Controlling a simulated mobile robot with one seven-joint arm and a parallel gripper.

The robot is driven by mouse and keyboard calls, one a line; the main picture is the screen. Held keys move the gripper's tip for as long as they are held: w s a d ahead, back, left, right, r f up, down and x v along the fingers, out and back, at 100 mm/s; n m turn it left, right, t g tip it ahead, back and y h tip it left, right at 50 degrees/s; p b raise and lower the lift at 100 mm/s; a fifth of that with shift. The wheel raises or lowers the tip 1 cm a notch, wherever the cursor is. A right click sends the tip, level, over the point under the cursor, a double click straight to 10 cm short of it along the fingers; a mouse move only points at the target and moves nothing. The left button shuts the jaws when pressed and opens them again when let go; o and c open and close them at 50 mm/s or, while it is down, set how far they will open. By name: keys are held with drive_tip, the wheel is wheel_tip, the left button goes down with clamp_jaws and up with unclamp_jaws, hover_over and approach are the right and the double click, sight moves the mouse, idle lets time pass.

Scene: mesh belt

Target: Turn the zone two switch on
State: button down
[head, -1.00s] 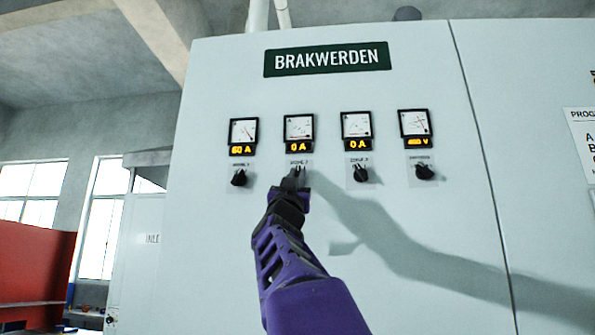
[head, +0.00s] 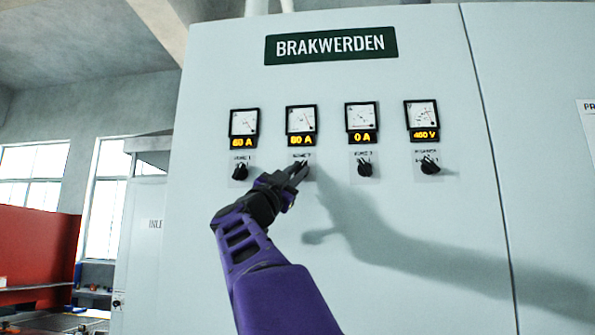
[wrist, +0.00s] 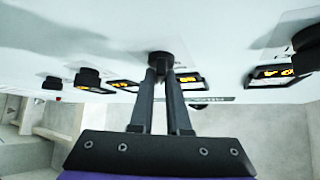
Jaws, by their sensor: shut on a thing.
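The zone two switch is a black rotary knob on the pale cabinet (head: 400,230), second from left in the row. In the head view my gripper (head: 299,172) covers most of it. The wrist view shows the black knob (wrist: 160,60) between my fingertips (wrist: 161,74), which are shut on it. My gripper now leans in from the lower left, rolled over. The zone two meter (head: 301,120) above it has its needle off the left and a lit amber reading that looks like 60 or 80 A.
The zone one knob (head: 240,172) is to the left, under a meter reading 60 A. The zone three knob (head: 365,169) is to the right, under a meter reading 0 A. A further knob (head: 429,167) sits under a 400-range volt meter. Neighbouring knobs stand close by.

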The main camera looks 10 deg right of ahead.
drive_tip(key=shift+r, duration=0.1)
drive_tip(key=c, duration=0.9)
unclamp_jaws()
drive_tip(key=b+v, duration=0.6)
drive_tip(key=v, duration=1.1)
drive_tip(key=shift+s, duration=0.1)
